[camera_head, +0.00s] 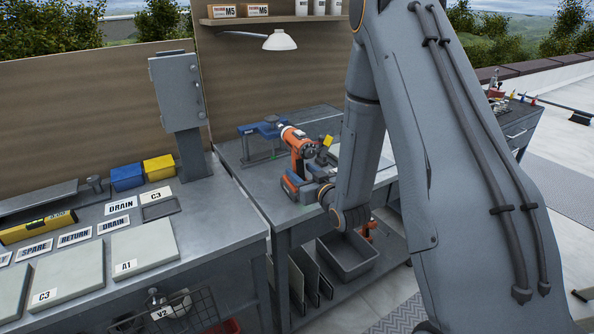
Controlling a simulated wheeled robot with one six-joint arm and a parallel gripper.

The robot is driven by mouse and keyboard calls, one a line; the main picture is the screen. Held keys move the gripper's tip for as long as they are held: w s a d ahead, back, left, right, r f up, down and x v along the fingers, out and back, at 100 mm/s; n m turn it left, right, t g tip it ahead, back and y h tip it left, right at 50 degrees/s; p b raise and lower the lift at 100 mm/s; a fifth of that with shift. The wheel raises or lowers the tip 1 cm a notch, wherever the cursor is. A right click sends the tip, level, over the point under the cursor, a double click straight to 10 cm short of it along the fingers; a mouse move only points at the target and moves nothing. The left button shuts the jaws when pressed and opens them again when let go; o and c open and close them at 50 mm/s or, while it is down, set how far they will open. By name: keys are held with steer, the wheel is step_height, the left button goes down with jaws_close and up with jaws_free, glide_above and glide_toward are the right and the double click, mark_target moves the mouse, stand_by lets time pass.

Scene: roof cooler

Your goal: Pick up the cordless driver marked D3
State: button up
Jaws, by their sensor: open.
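An orange and dark cordless driver (293,138) stands upright on the grey middle workbench (262,183), with an orange and dark base low on the bench top. No D3 mark is legible on it. My arm comes down from the upper right. My gripper (318,172) is at the arm's end, close beside the driver's right side. It is open. The fingers are small and partly merged with the driver in this view, so I cannot tell whether they are around the handle or only beside it.
A grey bin (347,256) is on the shelf below. The left bench (200,215) holds labelled plates, blue (127,177) and yellow (159,168) bins. A lamp (279,40) hangs above.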

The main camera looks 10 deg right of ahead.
steer(key=shift+a+t+y, duration=0.1)
steer(key=shift+t+y, duration=0.2)
steer(key=shift+t, duration=0.5)
steer(key=shift+w+r, duration=0.1)
steer(key=shift+w, duration=0.1)
steer(key=shift+p+x, duration=1.65)
steer(key=shift+x, duration=1.95)
steer(key=shift+c, duration=0.3)
jaws_close()
steer(key=shift+w+r, duration=0.15)
